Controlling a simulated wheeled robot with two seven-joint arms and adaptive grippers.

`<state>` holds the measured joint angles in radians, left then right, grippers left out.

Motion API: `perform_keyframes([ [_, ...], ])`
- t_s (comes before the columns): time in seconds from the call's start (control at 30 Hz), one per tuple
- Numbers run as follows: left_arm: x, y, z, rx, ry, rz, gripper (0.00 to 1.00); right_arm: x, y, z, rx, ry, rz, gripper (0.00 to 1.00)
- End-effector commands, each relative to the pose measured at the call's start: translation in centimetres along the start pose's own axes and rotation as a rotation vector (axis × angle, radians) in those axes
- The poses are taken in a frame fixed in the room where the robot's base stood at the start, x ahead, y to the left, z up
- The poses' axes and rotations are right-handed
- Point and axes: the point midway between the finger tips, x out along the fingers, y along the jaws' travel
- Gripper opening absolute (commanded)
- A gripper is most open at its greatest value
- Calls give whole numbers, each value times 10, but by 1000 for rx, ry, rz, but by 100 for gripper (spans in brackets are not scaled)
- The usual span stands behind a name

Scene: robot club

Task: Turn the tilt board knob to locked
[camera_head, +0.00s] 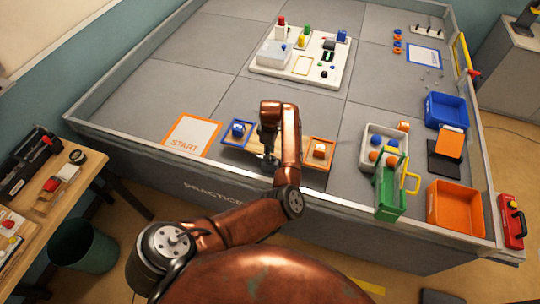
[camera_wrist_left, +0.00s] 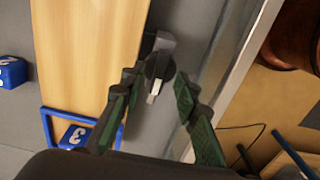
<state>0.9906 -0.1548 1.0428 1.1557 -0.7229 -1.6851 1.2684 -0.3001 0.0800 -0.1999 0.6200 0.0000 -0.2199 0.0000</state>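The tilt board (camera_head: 237,140) is a wooden plank near the table's front edge, with a blue frame at its left and an orange frame at its right. In the left wrist view, the plank (camera_wrist_left: 88,50) runs beside a dark knob (camera_wrist_left: 160,62) with a pale pointer. My left gripper (camera_head: 268,152) hangs over the board's front side in the head view and hides the knob there. In the left wrist view, the gripper's green-padded fingers (camera_wrist_left: 157,84) are apart, with the knob between or just beyond the tips; contact cannot be told. My right gripper is out of view.
The blue frame (camera_head: 238,138) and orange frame (camera_head: 331,152) each hold a cube. A START mat (camera_head: 190,135) lies left. A grey tray (camera_head: 368,155), green carrier (camera_head: 388,195) and orange bin (camera_head: 455,207) stand right. A white activity board (camera_head: 285,75) is behind.

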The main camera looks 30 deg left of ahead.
Motion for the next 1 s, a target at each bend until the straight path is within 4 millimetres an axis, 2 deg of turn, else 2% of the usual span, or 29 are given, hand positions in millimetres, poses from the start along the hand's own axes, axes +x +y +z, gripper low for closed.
perform_keyframes([
  [0.17, 16, 0, 0, 1, 0, 1, 29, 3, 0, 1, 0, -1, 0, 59],
  [0.47, 18, 1, 0, 1, 0, 2, 29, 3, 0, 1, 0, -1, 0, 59],
  [0.9, 17, 0, 0, 1, 0, 2, 0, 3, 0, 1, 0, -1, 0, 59],
  [1.0, 17, 0, 0, 1, 0, 2, 0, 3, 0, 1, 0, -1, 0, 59],
])
